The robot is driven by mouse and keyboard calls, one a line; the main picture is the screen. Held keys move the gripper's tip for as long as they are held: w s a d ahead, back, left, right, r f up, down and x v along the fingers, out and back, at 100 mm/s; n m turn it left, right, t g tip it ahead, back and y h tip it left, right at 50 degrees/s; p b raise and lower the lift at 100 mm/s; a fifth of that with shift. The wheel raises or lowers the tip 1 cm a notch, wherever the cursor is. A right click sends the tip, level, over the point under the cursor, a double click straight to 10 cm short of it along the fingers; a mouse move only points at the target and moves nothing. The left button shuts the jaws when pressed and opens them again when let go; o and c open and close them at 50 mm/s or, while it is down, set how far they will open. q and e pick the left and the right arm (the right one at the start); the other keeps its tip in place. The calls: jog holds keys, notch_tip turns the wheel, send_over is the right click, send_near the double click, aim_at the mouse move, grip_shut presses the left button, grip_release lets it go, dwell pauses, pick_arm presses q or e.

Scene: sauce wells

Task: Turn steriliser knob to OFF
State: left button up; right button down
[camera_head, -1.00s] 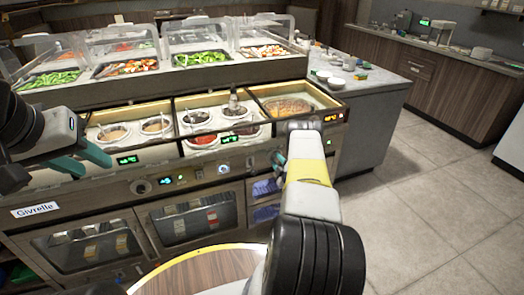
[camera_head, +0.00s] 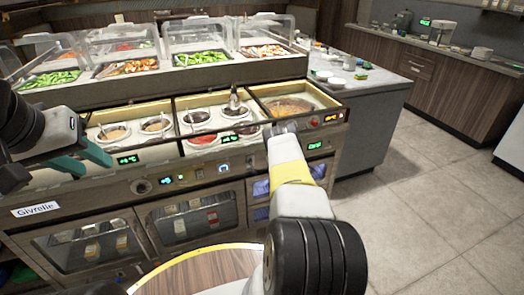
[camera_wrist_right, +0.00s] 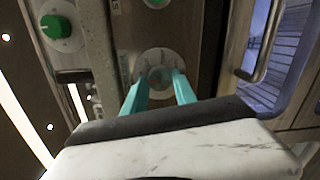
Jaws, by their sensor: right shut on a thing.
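The knob (camera_wrist_right: 160,60) sits on a round pale dial on a dark panel in the right wrist view. My right gripper (camera_wrist_right: 164,82) has its two teal fingers on either side of this knob and is shut on it. The dial's marking and the knob's pointer are too blurred to read. In the head view my right wrist covers the fingers and the knob at the counter's front panel. My left gripper (camera_head: 95,165) is at the left, its teal fingers apart and empty, in front of the counter.
Another knob, green-faced (camera_wrist_right: 62,27), shows at upper left in the right wrist view. A door handle (camera_wrist_right: 262,45) is on the right.

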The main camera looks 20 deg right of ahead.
dwell(0.4)
jog(key=c, duration=1)
grip_release()
jog(key=s, duration=0.7)
jog(key=shift+s+a, duration=0.25)
jog(key=shift+s, duration=0.15)
jog(key=shift+r, duration=0.1)
